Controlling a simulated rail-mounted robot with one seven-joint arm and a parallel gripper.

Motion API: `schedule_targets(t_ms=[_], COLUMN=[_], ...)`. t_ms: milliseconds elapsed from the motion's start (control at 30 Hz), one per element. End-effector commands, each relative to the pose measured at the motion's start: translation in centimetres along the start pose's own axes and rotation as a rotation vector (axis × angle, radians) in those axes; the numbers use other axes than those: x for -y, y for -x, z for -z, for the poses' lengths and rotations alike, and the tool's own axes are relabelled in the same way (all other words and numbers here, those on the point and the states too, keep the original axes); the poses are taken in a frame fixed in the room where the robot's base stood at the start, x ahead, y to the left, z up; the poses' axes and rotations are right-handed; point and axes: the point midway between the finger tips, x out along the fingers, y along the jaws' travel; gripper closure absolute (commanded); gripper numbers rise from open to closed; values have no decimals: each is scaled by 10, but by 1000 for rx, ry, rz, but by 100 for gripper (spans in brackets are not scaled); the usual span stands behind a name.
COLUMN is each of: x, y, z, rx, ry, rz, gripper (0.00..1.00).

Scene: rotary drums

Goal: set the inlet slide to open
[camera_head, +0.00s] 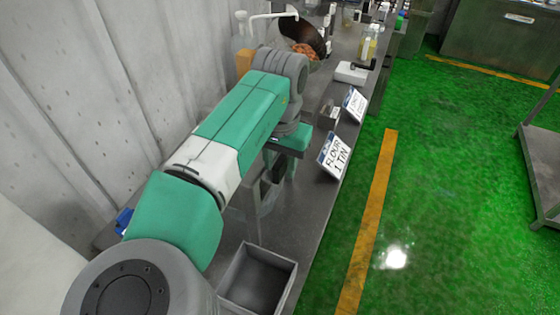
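I cannot make out an inlet slide or its position for certain. A white box-like unit with a dark lever (352,72) sits on the bench, right of the far end of my arm; what it is cannot be told. A dark round drum or bowl (308,38) with orange-brown contents stands further back. My green and white arm reaches over the bench and bends down at a grey joint. Its lower end is mostly behind the arm itself, and I see no gripper fingers, so what they hold cannot be told.
The grey bench (305,215) runs from near to far along a pale wall. An empty open grey bin (290,280) sits at the near end. A sign reading "FLOUR 1 TIN" (334,157) and a smaller sign (354,104) stand along the right edge. Bottles crowd the far end.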

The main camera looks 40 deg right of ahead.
Motion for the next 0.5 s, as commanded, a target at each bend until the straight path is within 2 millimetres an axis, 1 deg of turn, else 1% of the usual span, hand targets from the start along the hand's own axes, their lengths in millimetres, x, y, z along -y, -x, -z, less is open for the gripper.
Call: schedule_targets(t_ms=[167,300,367,500], x=[0,0,0,0], y=[0,0,0,0], z=[0,0,0,0], rx=[-1,-1,-1,-1], ry=[0,0,0,-1], rz=[0,0,0,0], gripper=[63,90,100,100])
